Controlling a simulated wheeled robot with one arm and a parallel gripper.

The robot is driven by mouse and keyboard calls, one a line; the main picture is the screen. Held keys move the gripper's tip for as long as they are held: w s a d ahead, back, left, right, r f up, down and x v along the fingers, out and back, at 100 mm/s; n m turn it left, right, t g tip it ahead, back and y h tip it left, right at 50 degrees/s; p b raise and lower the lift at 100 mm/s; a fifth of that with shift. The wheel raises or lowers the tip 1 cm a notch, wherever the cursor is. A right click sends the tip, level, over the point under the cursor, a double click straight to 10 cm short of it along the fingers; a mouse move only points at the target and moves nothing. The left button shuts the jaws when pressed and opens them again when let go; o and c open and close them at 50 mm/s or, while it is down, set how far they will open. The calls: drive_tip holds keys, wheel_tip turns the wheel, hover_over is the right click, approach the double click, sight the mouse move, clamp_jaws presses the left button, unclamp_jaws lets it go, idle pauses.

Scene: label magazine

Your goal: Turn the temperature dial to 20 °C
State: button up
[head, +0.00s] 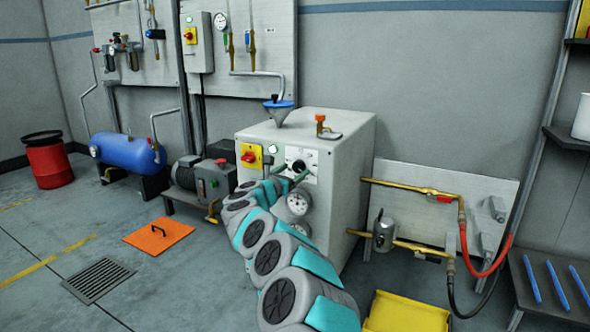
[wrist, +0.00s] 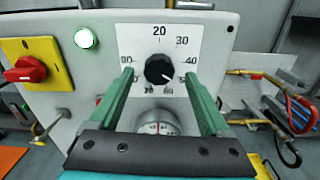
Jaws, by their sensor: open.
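The temperature dial (wrist: 158,68) is a black round knob on a white scale plate in the wrist view, with 20 at the top and 30 and 40 down the right side. Its white mark points to the lower right, between 40 and 60. In the head view the dial (head: 296,166) is on the front of a light grey machine. My gripper (wrist: 159,76) has two green fingers spread apart, one to the left and one to the right of the knob, with gaps between. It also shows in the head view (head: 290,170). It holds nothing.
A red switch on a yellow plate (wrist: 24,70) and a round white-lit button (wrist: 86,39) are left of the dial. A gauge (wrist: 155,127) is below it. Brass pipes and hoses (head: 425,190) are at the right. A yellow bin (head: 405,313) stands on the floor.

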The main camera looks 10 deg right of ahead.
drive_tip(key=shift+x, duration=0.8)
drive_tip(key=shift+c, duration=0.3)
clamp_jaws()
